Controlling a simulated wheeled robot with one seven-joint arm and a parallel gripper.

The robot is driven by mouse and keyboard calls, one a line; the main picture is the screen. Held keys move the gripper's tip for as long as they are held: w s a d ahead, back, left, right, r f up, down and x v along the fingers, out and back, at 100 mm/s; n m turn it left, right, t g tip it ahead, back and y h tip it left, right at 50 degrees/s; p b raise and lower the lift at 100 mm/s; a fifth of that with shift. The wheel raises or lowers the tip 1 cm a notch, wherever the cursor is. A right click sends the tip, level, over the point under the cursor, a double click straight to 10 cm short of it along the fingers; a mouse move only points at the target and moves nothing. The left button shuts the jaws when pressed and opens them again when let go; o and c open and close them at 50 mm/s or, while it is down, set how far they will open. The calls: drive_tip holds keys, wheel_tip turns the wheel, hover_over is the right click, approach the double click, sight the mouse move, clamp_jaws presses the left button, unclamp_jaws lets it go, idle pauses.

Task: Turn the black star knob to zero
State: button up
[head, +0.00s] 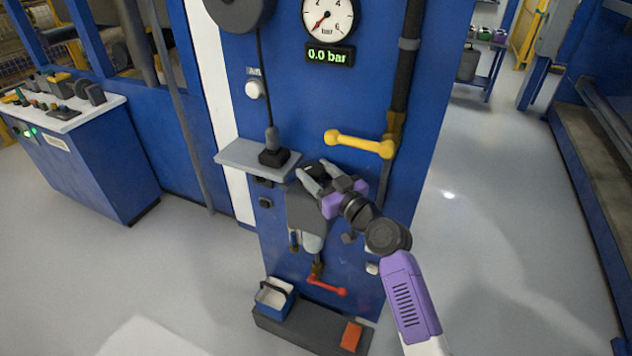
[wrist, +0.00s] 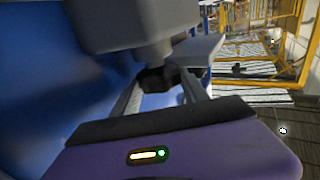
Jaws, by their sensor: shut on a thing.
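The black star knob (wrist: 156,79) sits under a grey housing in the wrist view, between the two grey fingers of my gripper (wrist: 160,84). My gripper (head: 313,173) is shut on the knob at the front of the blue panel (head: 290,95), just below the yellow lever. In the head view the fingers largely cover the knob. The dial gauge (head: 328,17) at the top has its red needle near the low end. The green display (head: 330,56) below it reads 0.0 bar.
The yellow lever (head: 360,143) sticks out close above my gripper. A grey shelf (head: 248,157) juts out to the left. The floor to the right is clear.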

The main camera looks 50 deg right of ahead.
drive_tip(key=shift+d+f+n+y+b, duration=0.15)
drive_tip(key=shift+n+y+b, duration=0.75)
drive_tip(key=shift+b, duration=1.15)
drive_tip(key=shift+d+f+n+y+b, duration=0.1)
drive_tip(key=shift+n+y+b, duration=0.4)
drive_tip(key=shift+y+b, duration=1.1)
drive_tip(key=n+y+b, duration=0.1)
drive_tip(key=b, duration=0.3)
drive_tip(key=shift+r+y, duration=0.1)
drive_tip(key=shift+y, duration=0.2)
drive_tip(key=shift+d+n+b, duration=0.1)
drive_tip(key=shift+n+b, duration=0.2)
drive_tip(key=shift+r+n+y+b, duration=0.2)
drive_tip(key=shift+n+y+b, duration=0.1)
drive_tip(key=shift+y+b, duration=0.25)
drive_tip(key=o, duration=1.1)
drive_tip(key=v, duration=0.7)
drive_tip(key=shift+s, duration=0.4)
